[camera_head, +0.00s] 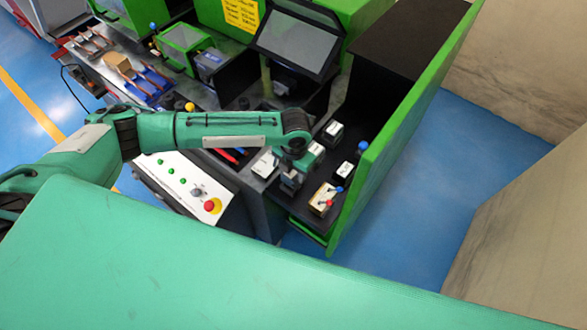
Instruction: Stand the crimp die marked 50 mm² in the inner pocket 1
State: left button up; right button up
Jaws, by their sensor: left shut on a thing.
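My left gripper (290,183) points down over the dark tray at the machine's right side. It is shut on a small grey block that looks like a crimp die, mostly hidden by the fingers. Other small blocks with white labels stand nearby: one (333,131) behind the gripper and one (345,171) to its right. A pale labelled piece (265,164) lies just left of the gripper. The markings are too small to read, and I cannot tell which pocket is inner pocket 1. My right gripper is not in view.
A tan block with red and blue knobs (322,200) stands at the tray's near end. A tall green panel (400,130) bounds the tray on the right. A control panel with a red button (209,206) is left. A monitor (297,42) stands behind.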

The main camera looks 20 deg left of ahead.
pick_arm(q)
jog(key=shift+p, duration=0.3)
jog(key=shift+f+b, duration=0.7)
jog(key=shift+f, duration=0.75)
jog(key=o, duration=1.2)
jog(key=shift+c, duration=0.2)
notch_tip(320, 180, up, 14)
jog(key=b, duration=0.3)
jog(key=shift+d+f, duration=0.15)
